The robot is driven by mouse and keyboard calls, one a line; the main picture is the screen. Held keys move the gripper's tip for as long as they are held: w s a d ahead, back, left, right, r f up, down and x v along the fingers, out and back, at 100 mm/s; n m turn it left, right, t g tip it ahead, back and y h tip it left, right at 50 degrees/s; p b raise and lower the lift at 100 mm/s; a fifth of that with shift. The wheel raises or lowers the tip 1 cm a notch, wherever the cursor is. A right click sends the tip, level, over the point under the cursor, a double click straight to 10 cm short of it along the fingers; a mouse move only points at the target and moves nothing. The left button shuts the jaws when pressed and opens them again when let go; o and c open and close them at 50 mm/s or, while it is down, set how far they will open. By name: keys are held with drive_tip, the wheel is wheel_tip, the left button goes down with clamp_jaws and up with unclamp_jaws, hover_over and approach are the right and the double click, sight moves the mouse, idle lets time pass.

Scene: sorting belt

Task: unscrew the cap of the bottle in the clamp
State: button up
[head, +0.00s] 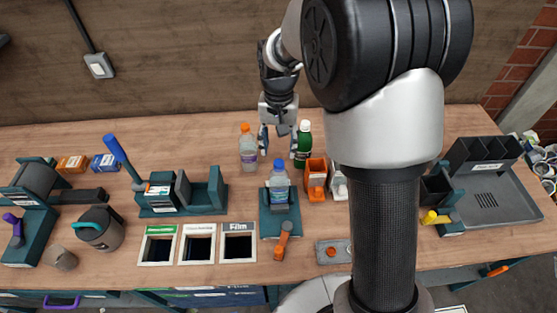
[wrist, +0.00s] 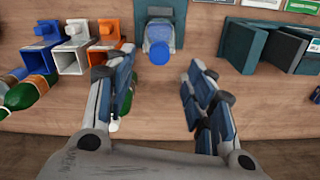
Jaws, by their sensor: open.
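A clear bottle with a blue cap (head: 279,165) stands upright in a teal clamp (head: 270,226) at the middle of the bench. In the wrist view the blue cap (wrist: 159,53) shows from above, with the clamp (wrist: 176,10) around the bottle. My gripper (head: 279,146) is open and empty, above and behind the bottle, apart from it. In the wrist view my gripper's fingers (wrist: 158,72) are spread wide, with the cap beyond the gap between them.
A bottle with an orange cap (head: 248,152) and a green bottle (head: 303,147) stand close to my gripper's sides. Orange (head: 315,181) and white holders are right of the clamp. An orange-handled tool (head: 283,240) is in front. Labelled bench openings (head: 198,247) lie to the left.

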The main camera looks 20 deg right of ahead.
sight(278, 163)
wheel_tip(278, 163, down, 7)
drive_tip(key=shift+r+b, duration=0.1)
drive_tip(key=shift+b, duration=0.5)
drive_tip(key=shift+c, duration=0.4)
drive_tip(key=c, duration=1.1)
drive_tip(key=n, duration=0.4)
drive_tip(key=shift+n+p, duration=0.3)
drive_tip(key=shift+p, duration=0.05)
clamp_jaws()
drive_tip(key=shift+n, duration=0.3)
drive_tip(key=n, duration=0.4)
drive_tip(key=shift+n, duration=0.4)
